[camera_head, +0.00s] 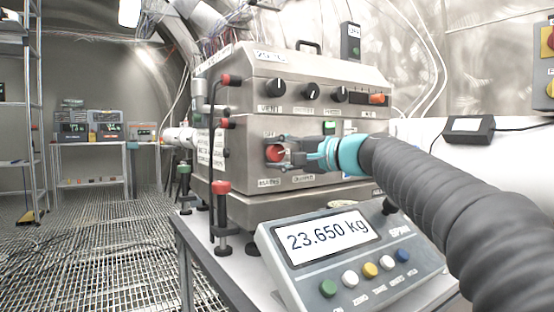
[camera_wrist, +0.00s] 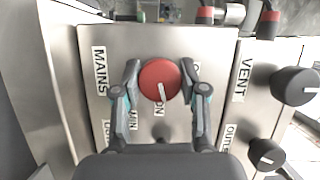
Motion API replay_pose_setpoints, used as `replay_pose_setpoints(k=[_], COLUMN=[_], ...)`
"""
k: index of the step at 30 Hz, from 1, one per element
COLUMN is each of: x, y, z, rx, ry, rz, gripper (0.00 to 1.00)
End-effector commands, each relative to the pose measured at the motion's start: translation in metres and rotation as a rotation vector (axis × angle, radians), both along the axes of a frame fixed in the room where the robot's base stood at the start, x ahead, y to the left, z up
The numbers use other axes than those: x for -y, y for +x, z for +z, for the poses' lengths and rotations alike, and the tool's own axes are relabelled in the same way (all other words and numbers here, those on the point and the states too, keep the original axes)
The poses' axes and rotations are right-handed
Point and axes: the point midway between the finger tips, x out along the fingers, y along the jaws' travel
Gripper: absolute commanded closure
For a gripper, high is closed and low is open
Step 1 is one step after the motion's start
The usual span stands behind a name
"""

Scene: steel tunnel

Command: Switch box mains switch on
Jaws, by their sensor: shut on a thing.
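The switch box (camera_head: 240,172) is a steel cabinet on a bench. Its red round mains switch (camera_head: 273,153) is on the front face. In the wrist view the red switch (camera_wrist: 158,72) has a white pointer line running from near its middle down toward its lower edge. A MAINS label (camera_wrist: 99,70) is on the panel left of it there. My gripper (camera_head: 280,150) reaches in from the right and is shut on the switch. In the wrist view the fingers of my gripper (camera_wrist: 160,80) are on its left and right sides. Labels beside the switch are partly hidden by the fingers.
A scale (camera_head: 350,255) reading 23.650 kg stands in front of the box. Black knobs (camera_head: 280,87) line the box's upper panel, with VENT labelled. A red-handled clamp (camera_head: 221,188) stands at the box's left front. The grated floor at left is mostly clear.

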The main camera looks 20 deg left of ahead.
Motion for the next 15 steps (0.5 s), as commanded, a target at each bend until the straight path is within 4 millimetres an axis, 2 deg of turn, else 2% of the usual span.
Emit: replay_pose_setpoints(k=[15], x=[0.0], y=[0.0002], z=[-0.001], rx=[-0.194], ry=[0.165], rz=[-0.001], gripper=[0.93])
